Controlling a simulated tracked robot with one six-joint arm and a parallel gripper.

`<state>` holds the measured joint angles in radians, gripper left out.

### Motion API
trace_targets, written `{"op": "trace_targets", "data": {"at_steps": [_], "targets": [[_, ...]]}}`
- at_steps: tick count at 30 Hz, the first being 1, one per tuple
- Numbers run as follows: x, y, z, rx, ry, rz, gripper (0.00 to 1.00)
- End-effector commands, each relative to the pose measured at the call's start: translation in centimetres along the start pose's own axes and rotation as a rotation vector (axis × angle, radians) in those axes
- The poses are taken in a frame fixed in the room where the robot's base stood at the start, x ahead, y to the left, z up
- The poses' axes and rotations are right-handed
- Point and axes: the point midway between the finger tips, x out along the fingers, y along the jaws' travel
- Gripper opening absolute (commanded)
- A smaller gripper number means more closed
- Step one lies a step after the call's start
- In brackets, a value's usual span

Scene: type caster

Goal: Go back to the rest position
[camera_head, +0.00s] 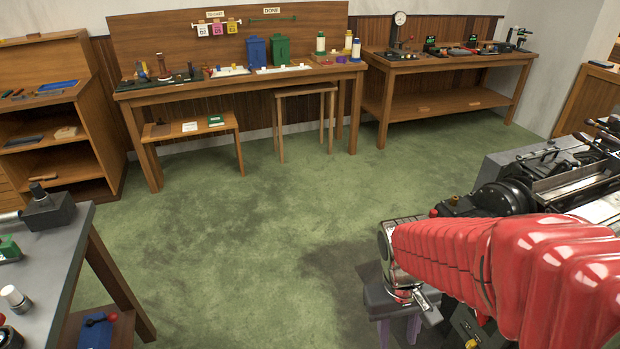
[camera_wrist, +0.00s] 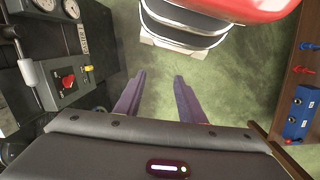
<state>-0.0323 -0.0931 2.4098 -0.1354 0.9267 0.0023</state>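My gripper (camera_head: 399,333) points down over the green floor at the lower right of the head view, at the end of my red-sleeved arm. In the wrist view its two purple fingers (camera_wrist: 159,77) stand apart with nothing between them, so it is open and empty. Green floor shows between and beyond the fingertips. The fingers are not seen touching anything.
A dark casting machine (camera_head: 510,190) stands close on the right; its gauges and red knob (camera_wrist: 68,80) show in the wrist view. A grey-topped table (camera_head: 60,260) is at lower left. Wooden benches (camera_head: 170,88) line the back wall. The central floor (camera_head: 240,230) is clear.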

Motion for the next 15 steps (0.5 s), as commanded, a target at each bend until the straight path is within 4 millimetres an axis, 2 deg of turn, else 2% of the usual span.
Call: {"op": "trace_targets", "data": {"at_steps": [15], "targets": [[-7.5, -1.3, 1.2, 0.1, 0.291, -0.081, 0.36]]}}
